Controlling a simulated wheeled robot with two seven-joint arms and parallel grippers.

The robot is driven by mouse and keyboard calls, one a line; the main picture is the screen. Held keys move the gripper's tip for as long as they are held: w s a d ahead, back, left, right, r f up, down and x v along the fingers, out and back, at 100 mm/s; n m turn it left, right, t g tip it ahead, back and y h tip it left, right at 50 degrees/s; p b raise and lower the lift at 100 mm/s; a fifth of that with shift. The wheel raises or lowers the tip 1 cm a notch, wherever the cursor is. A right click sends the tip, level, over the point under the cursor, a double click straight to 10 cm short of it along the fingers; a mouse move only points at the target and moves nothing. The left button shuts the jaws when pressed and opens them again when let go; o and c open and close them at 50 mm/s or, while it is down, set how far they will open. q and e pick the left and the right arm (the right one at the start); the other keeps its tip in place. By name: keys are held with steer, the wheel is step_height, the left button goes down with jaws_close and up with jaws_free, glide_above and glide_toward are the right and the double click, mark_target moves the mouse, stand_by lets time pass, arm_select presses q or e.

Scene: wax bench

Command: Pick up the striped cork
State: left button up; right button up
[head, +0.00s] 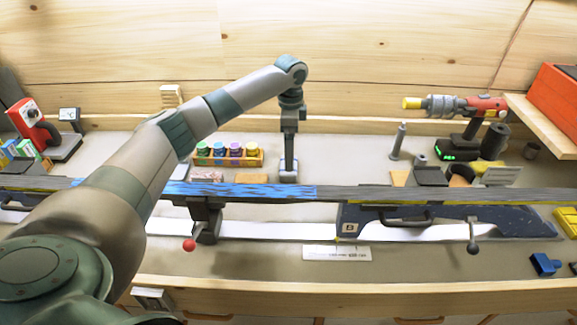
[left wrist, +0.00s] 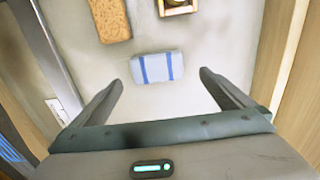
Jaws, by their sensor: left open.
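The striped cork (left wrist: 157,67) is a small white block with blue stripes. In the left wrist view it lies flat on the pale bench top, just beyond my left fingertips and roughly centred between them. My left gripper (left wrist: 162,80) is open, with nothing between its fingers. In the head view my left gripper (head: 289,176) points straight down behind the long ski. My right gripper does not show.
A brown speckled block (left wrist: 110,19) lies beside the striped cork. A wooden rack (head: 226,160) of coloured jars stands left of my gripper. The long ski (head: 270,192) on its supports crosses in front. Tools stand at the back right.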

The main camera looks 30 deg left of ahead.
arm_select(q)
steer(key=shift+f, duration=0.25)
steer(key=shift+s+f+p, duration=0.25)
steer(key=shift+f+p, duration=0.5)
steer(key=shift+p, duration=0.05)
step_height(320, 180, down, 3)
steer(key=shift+s+p, duration=0.1)
steer(key=shift+p, duration=0.5)
steer(key=shift+f, duration=0.35)
steer(key=shift+c, duration=0.6)
steer(key=c, duration=1.1)
steer(key=shift+r, duration=0.2)
